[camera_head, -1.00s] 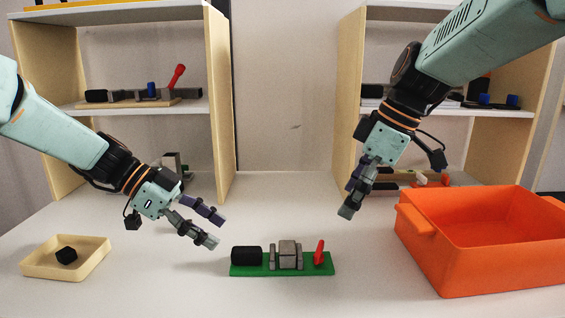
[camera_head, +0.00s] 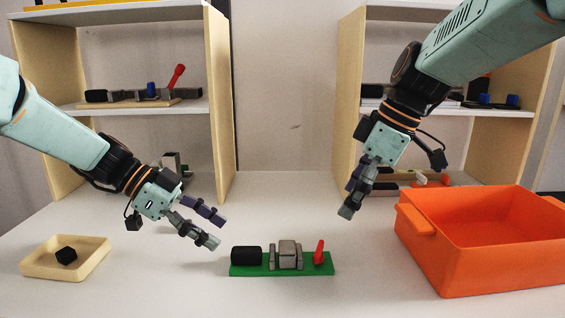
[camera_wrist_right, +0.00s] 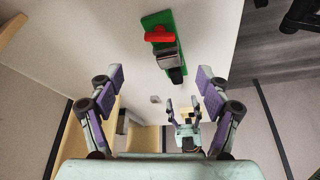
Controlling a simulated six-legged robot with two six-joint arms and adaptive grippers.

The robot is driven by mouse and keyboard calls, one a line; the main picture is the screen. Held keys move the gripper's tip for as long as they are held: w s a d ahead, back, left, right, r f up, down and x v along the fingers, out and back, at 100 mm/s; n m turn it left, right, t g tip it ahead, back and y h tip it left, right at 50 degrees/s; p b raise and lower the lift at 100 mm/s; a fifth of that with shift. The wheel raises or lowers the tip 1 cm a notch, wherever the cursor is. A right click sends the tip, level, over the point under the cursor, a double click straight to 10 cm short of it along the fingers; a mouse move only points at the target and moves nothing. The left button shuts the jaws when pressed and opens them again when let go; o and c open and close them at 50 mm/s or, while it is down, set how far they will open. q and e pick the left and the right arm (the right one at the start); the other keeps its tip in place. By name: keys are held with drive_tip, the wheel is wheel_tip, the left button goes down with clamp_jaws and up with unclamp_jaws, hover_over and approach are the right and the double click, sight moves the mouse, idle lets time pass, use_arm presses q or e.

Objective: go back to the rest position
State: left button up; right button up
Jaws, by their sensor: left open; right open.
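My left gripper (camera_head: 212,228) is open and empty above the white table, up and left of the green board. My right gripper (camera_head: 352,198) hangs above the table, up and right of the green board, and points down. In the right wrist view my right gripper (camera_wrist_right: 160,88) shows its two fingers spread wide with nothing between them. The green board (camera_head: 283,271) carries a black cylinder, a grey block between grey uprights and a red lever. The board (camera_wrist_right: 154,20) also shows in the right wrist view, beyond the fingertips. Neither gripper touches anything.
An orange bin (camera_head: 470,270) stands on the table at the right. A shallow tan tray (camera_head: 40,272) with a black cube (camera_head: 66,255) lies at the left. Shelf units (camera_head: 222,120) with assorted parts stand behind on both sides. The table between them is clear.

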sight(246, 249)
use_arm(q)
drive_tip(key=x, duration=0.8)
drive_tip(key=shift+d+f, duration=0.3)
drive_tip(key=shift+a+r, duration=0.1)
drive_tip(key=shift+r, duration=0.05)
drive_tip(key=shift+a, duration=0.1)
use_arm(e)
drive_tip(key=x, duration=0.3)
drive_tip(key=shift+d, duration=0.1)
